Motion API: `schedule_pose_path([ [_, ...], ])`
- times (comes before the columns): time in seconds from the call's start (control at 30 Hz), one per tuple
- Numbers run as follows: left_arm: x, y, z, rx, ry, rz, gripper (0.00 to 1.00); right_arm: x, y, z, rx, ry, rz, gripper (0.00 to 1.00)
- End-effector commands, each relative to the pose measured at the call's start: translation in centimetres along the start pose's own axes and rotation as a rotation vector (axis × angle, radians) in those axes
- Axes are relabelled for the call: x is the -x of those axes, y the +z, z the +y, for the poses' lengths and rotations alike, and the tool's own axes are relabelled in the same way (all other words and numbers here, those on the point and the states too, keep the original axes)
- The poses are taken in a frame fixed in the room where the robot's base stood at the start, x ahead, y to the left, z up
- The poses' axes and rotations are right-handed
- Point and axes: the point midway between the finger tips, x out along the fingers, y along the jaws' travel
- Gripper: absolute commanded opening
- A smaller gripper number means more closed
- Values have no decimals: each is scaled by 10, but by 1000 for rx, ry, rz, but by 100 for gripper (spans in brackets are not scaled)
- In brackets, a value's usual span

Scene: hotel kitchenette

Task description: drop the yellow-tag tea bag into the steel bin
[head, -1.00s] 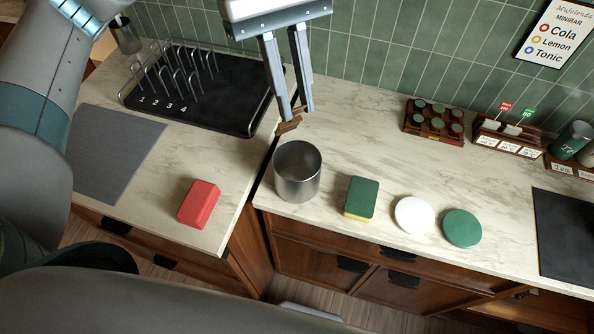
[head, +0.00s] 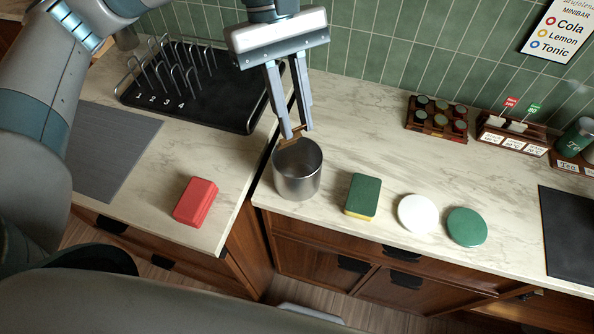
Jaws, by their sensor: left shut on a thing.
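The steel bin (head: 298,180) is an open-topped metal cylinder standing upright on the counter, left of the sponge. My left gripper (head: 296,134) comes down from above at the bin's back rim. It is shut on a small brown tea bag (head: 289,142), which appears at the far side of the bin's mouth. I cannot tell whether the bag touches the rim. No yellow tag shows on it; the fingers may hide it. My right gripper is not in view.
A green-and-yellow sponge (head: 361,195), a white disc (head: 418,213) and a green disc (head: 467,226) lie right of the bin. A tea bag holder (head: 511,133) with red and green tags stands behind. A black rack (head: 200,100) and red block (head: 196,202) are left.

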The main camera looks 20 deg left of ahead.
Motion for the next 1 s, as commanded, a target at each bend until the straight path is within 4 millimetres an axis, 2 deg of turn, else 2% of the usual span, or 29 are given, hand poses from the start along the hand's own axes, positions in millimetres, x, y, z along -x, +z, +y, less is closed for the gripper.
schedule_pose_path([
  [0.23, 0, 0, 0, 0, 0, 0, 0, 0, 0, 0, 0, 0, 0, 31],
  [0.27, 0, 0, 0, 0, 0, 0, 23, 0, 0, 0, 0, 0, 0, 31],
  [0.33, 0, 0, 0, 0, -1, 0, 40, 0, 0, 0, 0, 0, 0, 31],
  [0.77, 2, 0, 0, 0, 0, 1, 40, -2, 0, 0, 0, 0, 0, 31],
  [1.0, 24, -1, 0, 0, 2, 1, 40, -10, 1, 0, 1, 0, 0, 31],
])
